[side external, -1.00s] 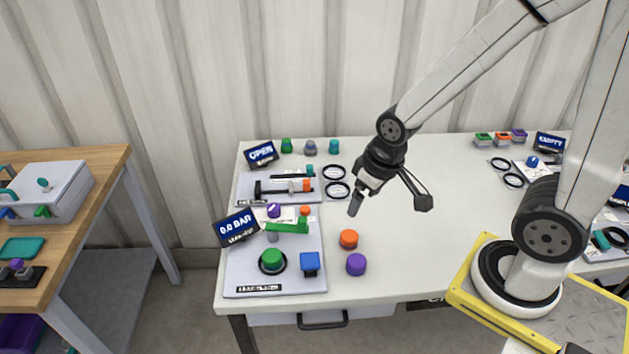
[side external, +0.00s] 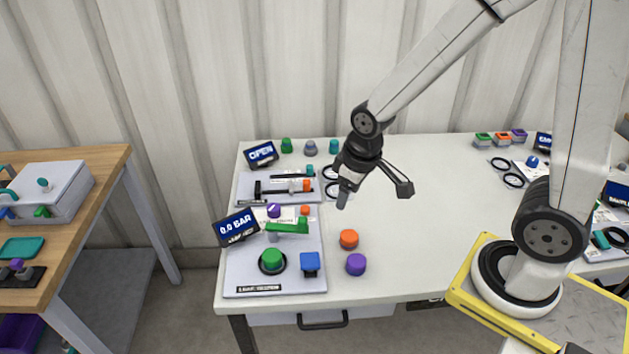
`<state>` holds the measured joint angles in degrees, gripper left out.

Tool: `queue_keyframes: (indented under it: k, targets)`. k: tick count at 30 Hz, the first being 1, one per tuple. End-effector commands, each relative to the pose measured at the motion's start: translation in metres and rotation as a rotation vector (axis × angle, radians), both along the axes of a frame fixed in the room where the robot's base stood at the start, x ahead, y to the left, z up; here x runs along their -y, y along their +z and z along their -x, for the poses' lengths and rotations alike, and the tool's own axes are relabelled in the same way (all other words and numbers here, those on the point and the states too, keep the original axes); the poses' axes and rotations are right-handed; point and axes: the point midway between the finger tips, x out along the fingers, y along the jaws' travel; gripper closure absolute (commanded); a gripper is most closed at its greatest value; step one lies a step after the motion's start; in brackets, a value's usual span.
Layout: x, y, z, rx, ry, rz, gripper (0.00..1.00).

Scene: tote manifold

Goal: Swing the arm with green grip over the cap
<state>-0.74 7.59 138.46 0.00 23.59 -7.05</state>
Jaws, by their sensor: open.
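The arm with green grip (side external: 288,227) is a green bar on a grey post at the back of the front panel (side external: 240,280). Its raised green end points right. A green cap (side external: 272,259) sits in a dark ring on the same panel, in front of the arm and apart from it. The arm does not lie over this cap. My gripper (side external: 372,195) is open and empty, in the air above the table, to the right of the green grip and higher. Its fingers are spread wide. I cannot tell its exact height.
A blue block (side external: 310,262) stands right of the green cap. Loose orange (side external: 348,239) and purple (side external: 356,264) caps lie right of the panel. A "0.0 BAR" display (side external: 236,228) stands at the left. Behind is a second panel with an "OPEN" display (side external: 261,155). The table's middle is clear.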

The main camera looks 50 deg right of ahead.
Motion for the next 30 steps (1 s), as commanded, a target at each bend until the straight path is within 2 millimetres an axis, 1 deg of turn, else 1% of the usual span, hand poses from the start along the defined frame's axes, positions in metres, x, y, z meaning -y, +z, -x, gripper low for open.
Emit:
queue_keyframes:
  k: [1,9,15,21,30]
  targets:
    - [-0.001,-0.004,-0.010,-0.016,0.035,0.006,0.32]
    - [-0.010,-0.026,-0.062,-0.097,0.247,0.032,0.32]
    - [-0.016,-0.046,-0.092,-0.148,0.388,0.041,0.32]
    - [-0.020,-0.057,-0.107,-0.174,0.464,0.045,0.32]
    - [-0.020,-0.060,-0.109,-0.178,0.475,0.045,0.32]
